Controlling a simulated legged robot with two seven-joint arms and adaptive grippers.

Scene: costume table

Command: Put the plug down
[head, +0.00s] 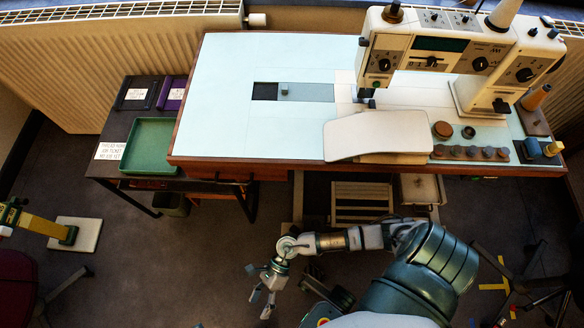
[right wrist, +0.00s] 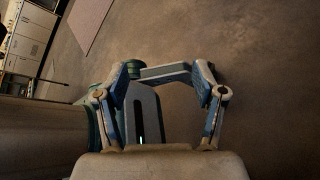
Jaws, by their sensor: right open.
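A blue-grey plate with a small knob (head: 306,92) lies in the worktop beside a black square opening (head: 265,91); it may be the plug, but I cannot tell for sure. My right gripper (head: 262,299) hangs low in front of the table, over the floor and well apart from the plate. In the right wrist view the right gripper (right wrist: 166,76) has its fingers spread, with no held object visible between them. My left gripper is in neither view.
The pale worktop (head: 225,110) is clear on its left. A sewing machine (head: 460,55) fills its right, with a pale pad (head: 375,136) in front. A dark side table with a green tray (head: 150,172) stands left.

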